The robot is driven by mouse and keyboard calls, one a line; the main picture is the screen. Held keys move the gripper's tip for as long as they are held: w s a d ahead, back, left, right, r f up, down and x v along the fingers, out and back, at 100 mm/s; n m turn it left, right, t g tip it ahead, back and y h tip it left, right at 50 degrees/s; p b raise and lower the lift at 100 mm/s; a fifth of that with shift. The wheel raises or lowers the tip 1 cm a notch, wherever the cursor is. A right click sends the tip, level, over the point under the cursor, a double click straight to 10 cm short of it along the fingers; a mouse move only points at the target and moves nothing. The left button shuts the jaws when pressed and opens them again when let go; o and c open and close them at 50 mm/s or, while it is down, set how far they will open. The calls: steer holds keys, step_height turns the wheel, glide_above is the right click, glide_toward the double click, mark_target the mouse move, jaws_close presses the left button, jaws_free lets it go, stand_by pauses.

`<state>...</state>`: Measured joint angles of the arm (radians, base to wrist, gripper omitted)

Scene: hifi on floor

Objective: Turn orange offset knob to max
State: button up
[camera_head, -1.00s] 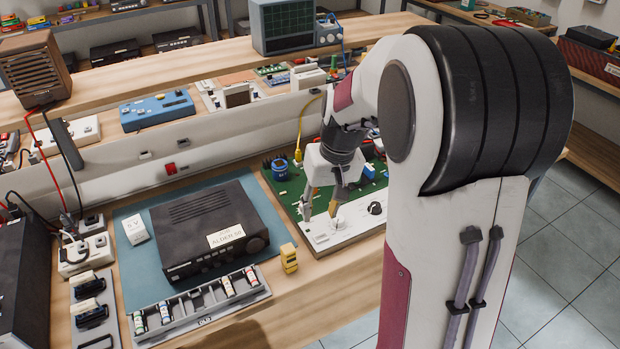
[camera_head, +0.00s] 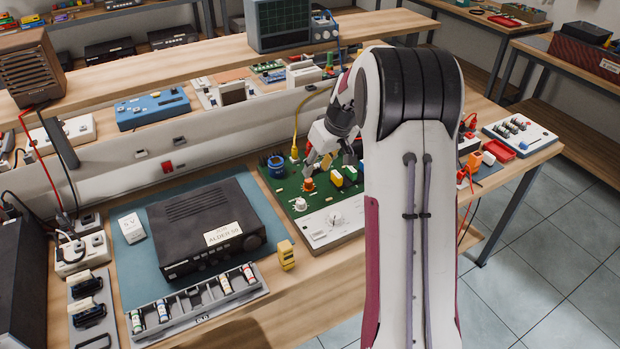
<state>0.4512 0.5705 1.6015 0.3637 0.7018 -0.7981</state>
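A green circuit board (camera_head: 284,187) with a white front panel (camera_head: 318,238) lies on the bench right of the black box. A small orange knob (camera_head: 308,184) stands on the board, behind a white knob (camera_head: 300,204). My arm hides the board's right end.
A blue cylinder (camera_head: 276,166) and a yellow cable (camera_head: 295,140) stand left of my gripper. Yellow (camera_head: 336,178) and other small parts sit right of the orange knob. A black box (camera_head: 205,228) and a small yellow block (camera_head: 286,254) are on the left.

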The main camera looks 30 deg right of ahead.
mark_target(309, 180)
steer(key=shift+w+r+n, duration=0.1)
steer(key=shift+w+n, duration=0.15)
steer(key=shift+n, duration=0.25)
steer(key=shift+x, duration=3.9)
steer(key=shift+d, duration=0.1)
jaws_close()
